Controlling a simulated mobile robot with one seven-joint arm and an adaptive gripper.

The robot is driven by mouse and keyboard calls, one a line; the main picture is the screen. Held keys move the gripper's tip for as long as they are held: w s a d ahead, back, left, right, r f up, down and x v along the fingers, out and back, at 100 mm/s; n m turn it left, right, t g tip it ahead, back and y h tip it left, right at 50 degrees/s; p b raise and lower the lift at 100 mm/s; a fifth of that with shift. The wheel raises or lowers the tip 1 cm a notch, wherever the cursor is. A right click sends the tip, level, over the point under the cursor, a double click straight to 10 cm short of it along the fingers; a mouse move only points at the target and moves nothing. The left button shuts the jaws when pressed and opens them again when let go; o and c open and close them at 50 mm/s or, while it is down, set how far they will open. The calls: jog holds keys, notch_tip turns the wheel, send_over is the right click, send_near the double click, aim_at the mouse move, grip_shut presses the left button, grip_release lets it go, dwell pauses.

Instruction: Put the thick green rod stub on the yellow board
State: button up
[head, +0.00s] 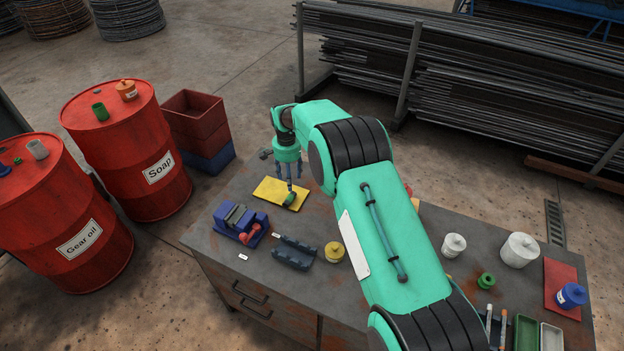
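The yellow board (268,190) lies flat on the workbench, left of my arm. A short green rod stub (290,200) is at the board's right part, apparently resting on it. My gripper (289,187) points down over the board, with its fingers just above or at the stub. The fingers are small and overlap in this view, so I cannot tell whether they hold the stub or are apart from it. Another green cylindrical piece (100,111) stands on top of the red Soap drum (128,150).
A blue vise (240,223), a dark grooved holder (293,252) and a yellow pot (334,252) stand in front of the board. White pots, a green pot (486,280) and a red board (561,275) are at the right. My arm hides the bench's middle.

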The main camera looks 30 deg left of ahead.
dwell(0.3)
jog(key=w+d+r+t+y, duration=0.1)
jog(key=d+r+t, duration=0.1)
jog(key=d+r, duration=2.75)
jog(key=s+d+r+t, duration=0.1)
jog(key=s+d+r, duration=0.4)
jog(key=s+d, duration=0.3)
jog(key=s+d+r, duration=0.5)
jog(key=d+r, duration=0.1)
jog(key=d, duration=0.4)
jog(key=s+d+r+t, duration=0.1)
jog(key=s+d+r, duration=0.4)
jog(key=s+d, duration=0.25)
jog(key=s+d+f, duration=0.2)
jog(key=s+d, duration=0.3)
jog(key=s, duration=0.4)
jog(key=s+d+f+t+h, duration=0.1)
jog(key=s+d+f, duration=0.1)
jog(key=s+d, duration=0.4)
jog(key=s, duration=0.3)
jog(key=shift+s+f+t, duration=0.3)
jog(key=shift+s, duration=0.05)
jog(key=shift+d+f, duration=0.1)
